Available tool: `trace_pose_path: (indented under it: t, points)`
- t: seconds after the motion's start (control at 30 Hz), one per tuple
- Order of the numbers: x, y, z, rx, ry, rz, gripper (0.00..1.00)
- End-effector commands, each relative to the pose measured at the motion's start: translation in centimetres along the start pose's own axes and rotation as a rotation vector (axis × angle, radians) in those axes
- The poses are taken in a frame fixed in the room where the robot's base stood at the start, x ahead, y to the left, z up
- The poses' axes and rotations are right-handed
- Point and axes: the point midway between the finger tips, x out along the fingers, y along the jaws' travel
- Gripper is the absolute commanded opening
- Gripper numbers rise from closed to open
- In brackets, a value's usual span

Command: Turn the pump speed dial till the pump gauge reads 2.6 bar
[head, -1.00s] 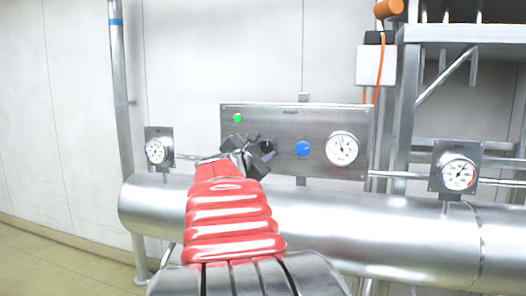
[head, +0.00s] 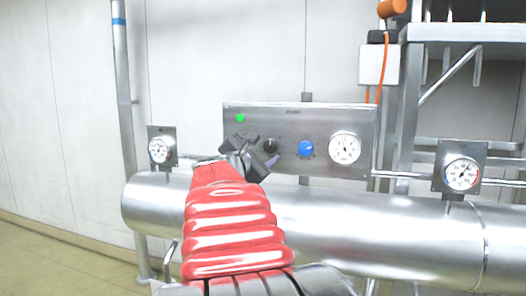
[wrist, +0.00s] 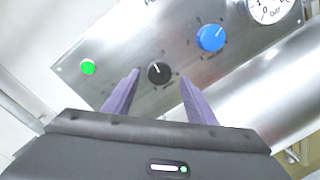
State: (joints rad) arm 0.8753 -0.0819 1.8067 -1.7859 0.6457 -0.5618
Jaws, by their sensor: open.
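A steel control panel (head: 300,118) carries a black dial (head: 271,146), a blue dial (head: 306,149) and a round white gauge (head: 345,148). No label is legible to tell which dial is the pump speed dial. The gauge needle points roughly upward, but the value is too small to read. My gripper (head: 257,151) is in front of the panel, just left of the black dial in the head view. In the wrist view its open purple fingers flank the black dial (wrist: 158,73), with nothing held; the blue dial (wrist: 211,38) is up and right of them.
A green light (head: 240,118) is at the panel's upper left. Smaller gauges stand left (head: 160,151) and right (head: 462,174) above a large steel pipe (head: 390,230) running below the panel. A steel rack (head: 470,33) is at the right.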

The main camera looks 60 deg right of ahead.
Motion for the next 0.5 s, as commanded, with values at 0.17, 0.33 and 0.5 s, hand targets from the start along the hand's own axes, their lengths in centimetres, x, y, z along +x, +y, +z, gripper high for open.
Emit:
trace_pose_path:
  t: [0.17, 0.33, 0.5]
  points:
    - [-2.8, 0.1, -0.1, 0.0, 0.002, 0.003, 0.51]
    - [-5.5, 0.1, -0.1, 0.001, 0.002, 0.003, 0.51]
    - [-8.2, 0.1, -0.1, 0.001, 0.002, 0.004, 0.51]
